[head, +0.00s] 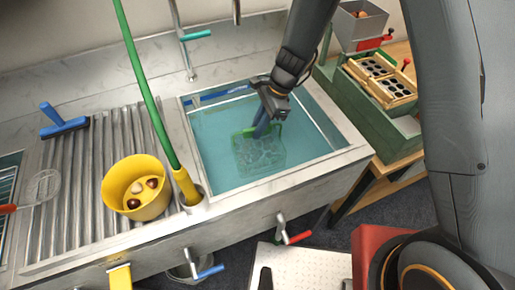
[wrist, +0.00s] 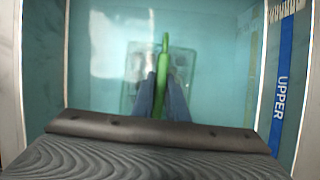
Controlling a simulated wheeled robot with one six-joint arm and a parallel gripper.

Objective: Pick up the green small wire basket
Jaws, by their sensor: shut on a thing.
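The green small wire basket (head: 259,152) is in the water-filled sink basin (head: 213,152), near its middle. Its green handle (wrist: 165,62) stands up between the fingers in the wrist view. My gripper (head: 263,130) reaches down into the basin from above and is shut on the basket's handle. In the wrist view my gripper (wrist: 162,95) has its two blue fingers on either side of the handle, and the basket's mesh body (wrist: 133,72) shows below, blurred. I cannot tell whether the basket touches the basin floor.
A yellow bucket (head: 122,205) with chestnuts stands on the ribbed drainboard (head: 83,165), left of the basin. A green hose (head: 148,95) and a tap (head: 186,45) rise near the basin. A blue strip marked UPPER (wrist: 283,75) runs along one basin wall.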

